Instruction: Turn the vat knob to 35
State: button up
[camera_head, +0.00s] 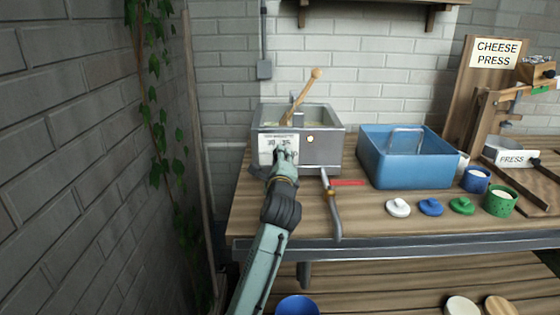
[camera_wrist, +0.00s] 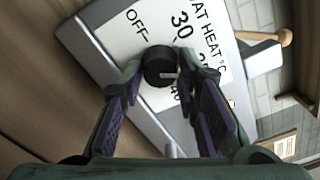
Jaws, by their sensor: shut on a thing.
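The steel vat (camera_head: 322,152) stands at the back left of the bench. Its white heat plate (camera_head: 268,143) faces me, marked OFF, 30, 35 and 40; the plate also fills much of the wrist view (camera_wrist: 120,38). The round black knob (camera_wrist: 160,62) sits on this plate with a short white mark, which points right in the wrist view, toward the 35 and 40 side; the exact reading is unclear. My gripper (camera_head: 284,156) is shut on the knob, one finger on each side. A finger partly covers the 35 and 40.
A wooden paddle (camera_head: 302,96) leans out of the vat. A tap with a red lever (camera_head: 347,183) sticks out at the vat's lower right. A blue tub (camera_head: 400,165), small lids and cups stand to the right. A brick wall (camera_head: 80,150) is close on the left.

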dwell(0.4)
jog(key=o, duration=1.2)
jog(key=shift+c, duration=0.2)
jog(key=s, duration=1.2)
